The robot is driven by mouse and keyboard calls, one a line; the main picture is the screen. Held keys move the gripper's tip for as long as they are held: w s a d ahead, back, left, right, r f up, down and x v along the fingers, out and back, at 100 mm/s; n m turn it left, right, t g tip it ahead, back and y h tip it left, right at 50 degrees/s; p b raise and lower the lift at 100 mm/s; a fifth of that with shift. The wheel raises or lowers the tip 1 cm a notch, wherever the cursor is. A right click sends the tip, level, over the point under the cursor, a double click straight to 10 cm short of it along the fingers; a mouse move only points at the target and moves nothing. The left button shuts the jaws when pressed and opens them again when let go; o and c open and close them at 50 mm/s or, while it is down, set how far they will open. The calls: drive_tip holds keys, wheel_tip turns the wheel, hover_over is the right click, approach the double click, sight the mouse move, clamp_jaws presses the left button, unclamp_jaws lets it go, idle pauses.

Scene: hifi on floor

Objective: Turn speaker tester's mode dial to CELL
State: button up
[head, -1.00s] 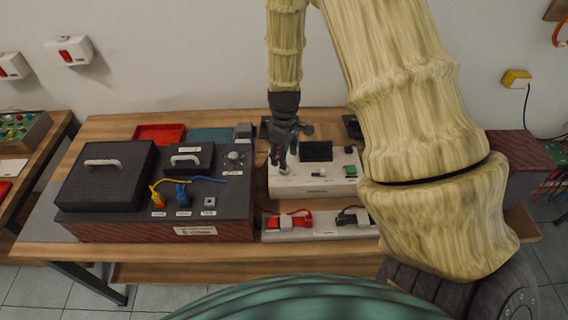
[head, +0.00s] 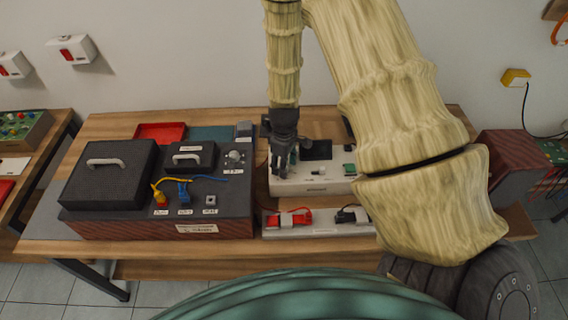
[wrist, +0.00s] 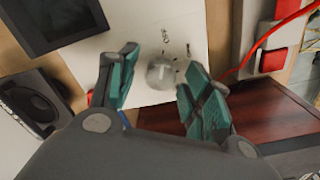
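The speaker tester (head: 318,186) is a white box on the table with a dark screen (head: 317,150) and a green button. Its round silver mode dial (wrist: 161,73) shows in the wrist view on the white panel, with small printed marks around it that are too blurred to read surely. My gripper (wrist: 162,62) is open, with its two green-padded fingers on either side of the dial; a gap shows on both sides and I see no clear contact. In the head view my gripper (head: 279,170) points down over the tester's left part and hides the dial.
A strip with red and black clips (head: 318,228) lies in front. A red tray (head: 160,131) is at the back left. My arm hides the table's right part.

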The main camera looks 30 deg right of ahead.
drive_tip(key=c, duration=0.9)
drive_tip(key=shift+m, duration=0.4)
drive_tip(key=m, duration=0.3)
drive_tip(key=shift+m, duration=0.4)
drive_tip(key=m, duration=0.4)
drive_tip(key=shift+m, duration=0.3)
drive_tip(key=m, duration=0.4)
drive_tip(key=shift+w+d+m, duration=0.1)
drive_tip(key=shift+m, duration=2.1)
